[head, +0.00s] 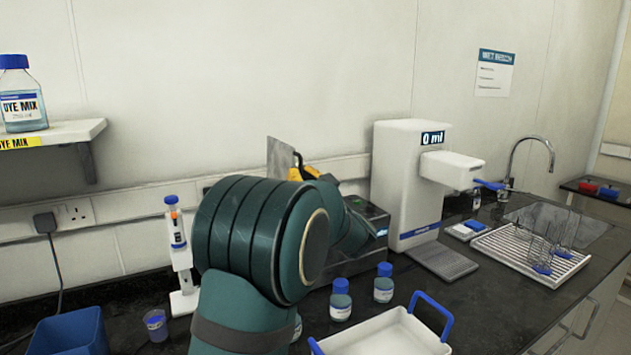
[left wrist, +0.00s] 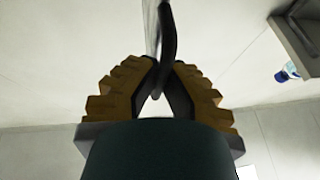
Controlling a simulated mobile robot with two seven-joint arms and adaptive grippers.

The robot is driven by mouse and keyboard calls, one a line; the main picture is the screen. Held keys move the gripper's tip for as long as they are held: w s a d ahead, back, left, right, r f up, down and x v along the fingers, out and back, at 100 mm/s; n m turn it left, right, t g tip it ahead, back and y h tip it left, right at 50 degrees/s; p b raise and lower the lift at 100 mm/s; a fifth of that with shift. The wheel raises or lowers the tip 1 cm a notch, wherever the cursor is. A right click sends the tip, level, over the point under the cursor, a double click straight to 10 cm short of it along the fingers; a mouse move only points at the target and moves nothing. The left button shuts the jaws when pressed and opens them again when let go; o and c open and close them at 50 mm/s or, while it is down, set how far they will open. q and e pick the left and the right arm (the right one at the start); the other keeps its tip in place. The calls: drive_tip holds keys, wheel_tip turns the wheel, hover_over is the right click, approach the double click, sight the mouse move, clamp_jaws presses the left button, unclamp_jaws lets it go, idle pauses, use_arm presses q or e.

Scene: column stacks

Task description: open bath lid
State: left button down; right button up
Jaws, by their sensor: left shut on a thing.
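The bath (head: 352,262) is a dark box on the bench with a small lit display, largely hidden behind my left arm. Its lid, a thin grey panel (head: 280,158), stands raised and steeply tilted above the bath, beyond my arm. My left gripper (head: 300,168), with yellow-and-black fingers, is at the lid's right side. In the left wrist view the gripper (left wrist: 162,75) is shut on a dark curved handle (left wrist: 168,35), beside the lid seen nearly edge-on. The hinge and the bath's opening are hidden. My right gripper is not in view.
A white dispenser (head: 398,190) reading 0 ml stands right of the bath. Blue-capped bottles (head: 340,302) and a white blue-handled basket (head: 385,335) are in front. A pipette on a stand (head: 180,250) and a blue bin (head: 70,335) are left. A shelf (head: 75,133) holds a dye bottle.

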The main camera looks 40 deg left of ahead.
use_arm(q)
drive_tip(key=shift+s+a+n+g+b, duration=0.15)
drive_tip(key=shift+s+a+n+g, duration=0.2)
drive_tip(key=shift+s+n, duration=0.35)
drive_tip(key=shift+s+a+n+g+b, duration=0.15)
drive_tip(key=shift+s+a+n+g, duration=0.1)
drive_tip(key=shift+s+n+g, duration=0.35)
drive_tip(key=shift+s, duration=0.1)
drive_tip(key=c, duration=1.1)
unclamp_jaws()
drive_tip(key=shift+o, duration=0.2)
drive_tip(key=shift+d+f+t, duration=0.1)
drive_tip(key=shift+t, duration=0.25)
drive_tip(key=v, duration=1.1)
drive_tip(key=shift+d, duration=0.35)
